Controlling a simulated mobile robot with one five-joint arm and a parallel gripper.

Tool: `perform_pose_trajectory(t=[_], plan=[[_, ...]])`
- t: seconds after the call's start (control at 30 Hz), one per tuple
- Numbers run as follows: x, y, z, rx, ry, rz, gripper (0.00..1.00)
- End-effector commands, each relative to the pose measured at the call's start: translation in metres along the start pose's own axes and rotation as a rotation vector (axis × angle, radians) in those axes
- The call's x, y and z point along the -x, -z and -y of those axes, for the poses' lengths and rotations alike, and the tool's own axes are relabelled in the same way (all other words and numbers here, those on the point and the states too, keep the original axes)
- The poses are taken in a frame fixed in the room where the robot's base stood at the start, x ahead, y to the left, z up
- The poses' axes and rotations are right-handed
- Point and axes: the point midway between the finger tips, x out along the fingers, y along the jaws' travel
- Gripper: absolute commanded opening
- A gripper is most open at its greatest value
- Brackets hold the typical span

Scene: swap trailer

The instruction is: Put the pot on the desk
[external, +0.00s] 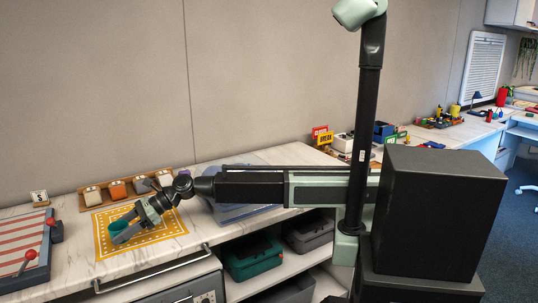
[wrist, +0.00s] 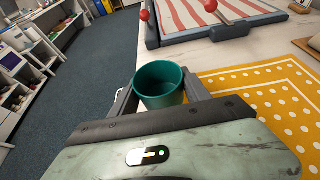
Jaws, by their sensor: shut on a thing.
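The pot (wrist: 160,99) is a small teal, round, open-topped cup, and it looks empty in the wrist view. My gripper (wrist: 158,92) is shut on it, with one finger on each side. In the external view the pot (external: 118,226) shows partly between the fingers of my gripper (external: 122,231), over the left part of the yellow mat. Whether its underside touches the surface is hidden. A marble-look counter (external: 68,269) lies under the mat. A desk-like surface (external: 477,133) stands far off at the right, with small items on it.
The yellow mat (external: 155,241) with a white dotted border lies on the counter. A red-and-white striped board (external: 22,247) with red-knobbed levers is at the left. A rack with small boxes (external: 125,187) stands behind. Shelves below hold a teal bin (external: 252,257).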

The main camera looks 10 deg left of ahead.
Motion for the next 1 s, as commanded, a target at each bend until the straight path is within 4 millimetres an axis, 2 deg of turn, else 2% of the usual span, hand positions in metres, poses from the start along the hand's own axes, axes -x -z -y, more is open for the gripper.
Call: perform_pose_trajectory(t=[0.17, 0.23, 0.7, 0.83, 1.0], plan=[[0.0, -0.003, 0.001, 0.0, 0.0, 0.0, 0.09], [-0.006, -0.005, 0.004, 0.0, 0.0, 0.0, 0.09], [-0.108, -0.034, 0.062, 0.0, 0.0, 0.0, 0.09], [-0.124, -0.039, 0.07, 0.0, 0.0, 0.0, 0.09], [-0.128, -0.041, 0.073, 0.0, 0.0, 0.0, 0.09]])
